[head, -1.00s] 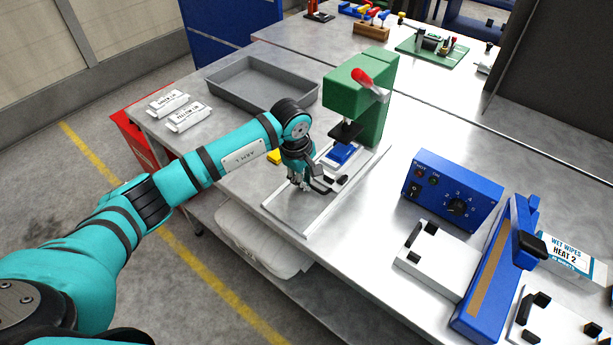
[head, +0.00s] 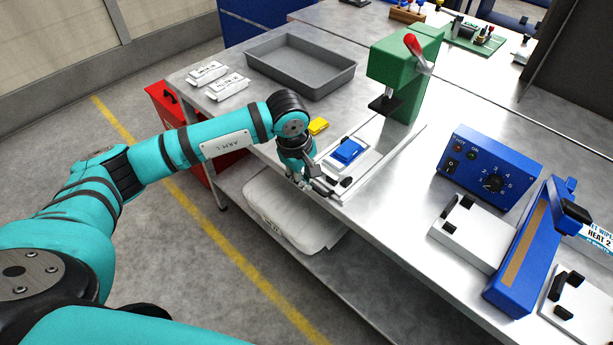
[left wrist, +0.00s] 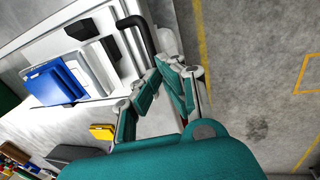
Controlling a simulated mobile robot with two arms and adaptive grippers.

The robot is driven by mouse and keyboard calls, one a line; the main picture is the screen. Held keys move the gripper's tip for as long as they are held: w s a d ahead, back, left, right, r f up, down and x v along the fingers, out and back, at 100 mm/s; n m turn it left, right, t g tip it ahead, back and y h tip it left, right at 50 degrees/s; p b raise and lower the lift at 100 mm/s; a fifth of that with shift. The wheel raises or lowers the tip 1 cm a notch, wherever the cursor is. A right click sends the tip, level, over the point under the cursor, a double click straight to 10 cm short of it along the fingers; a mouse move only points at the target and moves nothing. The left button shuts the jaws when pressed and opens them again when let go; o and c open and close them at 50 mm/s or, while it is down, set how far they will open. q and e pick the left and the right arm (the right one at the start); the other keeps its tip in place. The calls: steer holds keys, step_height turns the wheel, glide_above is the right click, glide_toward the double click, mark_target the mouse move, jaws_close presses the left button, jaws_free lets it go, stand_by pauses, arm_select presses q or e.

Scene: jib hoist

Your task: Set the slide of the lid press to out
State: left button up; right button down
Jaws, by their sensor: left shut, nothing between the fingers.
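The green lid press (head: 392,66) with its red lever (head: 414,45) stands on the bench. Its pale slide (head: 365,165) lies on the base rails toward the bench's front edge, clear of the dark press head (head: 384,103). A blue block (head: 348,150) sits on the slide; it also shows in the left wrist view (left wrist: 55,84). My left gripper (head: 322,191) is at the slide's front end, beside its black handle. My right gripper is out of view.
A yellow block (head: 318,126) lies left of the slide. A grey tray (head: 300,68) and white packets (head: 226,86) are behind it. A blue control box (head: 488,168) and blue sealer (head: 525,250) stand to the right. Open floor lies in front.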

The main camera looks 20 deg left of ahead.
arm_select(q)
steer(key=o, duration=0.4)
steer(key=shift+s+f, duration=0.2)
steer(key=shift+o, duration=0.8)
steer(key=shift+w, duration=0.15)
steer(key=v, duration=1.2)
steer(key=shift+f, duration=0.1)
